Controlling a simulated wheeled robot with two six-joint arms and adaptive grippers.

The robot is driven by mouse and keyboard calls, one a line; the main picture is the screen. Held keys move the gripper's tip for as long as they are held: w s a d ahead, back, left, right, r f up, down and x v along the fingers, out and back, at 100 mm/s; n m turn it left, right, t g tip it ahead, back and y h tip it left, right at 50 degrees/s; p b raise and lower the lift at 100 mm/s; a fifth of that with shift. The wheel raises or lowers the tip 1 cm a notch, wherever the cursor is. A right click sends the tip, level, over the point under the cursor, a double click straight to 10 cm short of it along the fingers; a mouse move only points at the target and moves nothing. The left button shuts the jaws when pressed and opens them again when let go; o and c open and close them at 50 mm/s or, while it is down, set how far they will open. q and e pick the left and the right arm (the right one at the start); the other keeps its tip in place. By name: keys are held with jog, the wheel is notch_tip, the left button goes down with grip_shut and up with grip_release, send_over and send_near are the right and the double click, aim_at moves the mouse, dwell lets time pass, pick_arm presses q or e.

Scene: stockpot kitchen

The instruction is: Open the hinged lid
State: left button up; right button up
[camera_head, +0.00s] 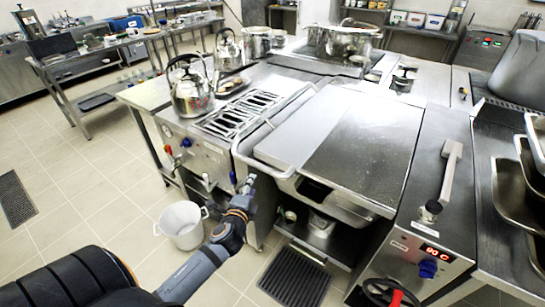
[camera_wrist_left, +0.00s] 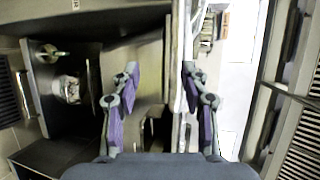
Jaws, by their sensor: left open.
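The hinged lid (camera_head: 365,150) is a broad flat metal cover lying closed on the large pan unit in the middle of the head view. A rail-like handle (camera_head: 236,147) runs along its left side. My left gripper (camera_head: 248,183) is beside the unit's front left corner, just below the near end of that rail. In the left wrist view my left gripper (camera_wrist_left: 160,77) is open, its purple-padded fingers apart. A long narrow metal edge runs between them, nearer the right finger; I cannot tell whether they touch. My right gripper is not in view.
A kettle (camera_head: 193,92) and grates (camera_head: 240,113) stand on the stove to the left. A white pot (camera_head: 182,225) is on the floor near my left arm. A control panel (camera_head: 419,258) with a long lever (camera_head: 451,170) is at right.

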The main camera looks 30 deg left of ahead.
aim_at(258, 167)
pick_arm(q)
jog(key=w+a, duration=0.1)
jog(key=w, duration=0.2)
jog(key=w+a, duration=0.1)
jog(key=w, duration=0.2)
jog(key=w+p, duration=0.1)
jog(key=w, duration=0.2)
jog(key=shift+a+r, duration=0.35)
jog(key=shift+a, duration=0.05)
jog(key=shift+w+a+f, duration=0.1)
jog(key=shift+w+a, duration=0.05)
jog(key=shift+w, duration=0.2)
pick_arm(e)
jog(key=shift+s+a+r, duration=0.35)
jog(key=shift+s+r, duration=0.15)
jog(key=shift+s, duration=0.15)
pick_arm(q)
grip_shut()
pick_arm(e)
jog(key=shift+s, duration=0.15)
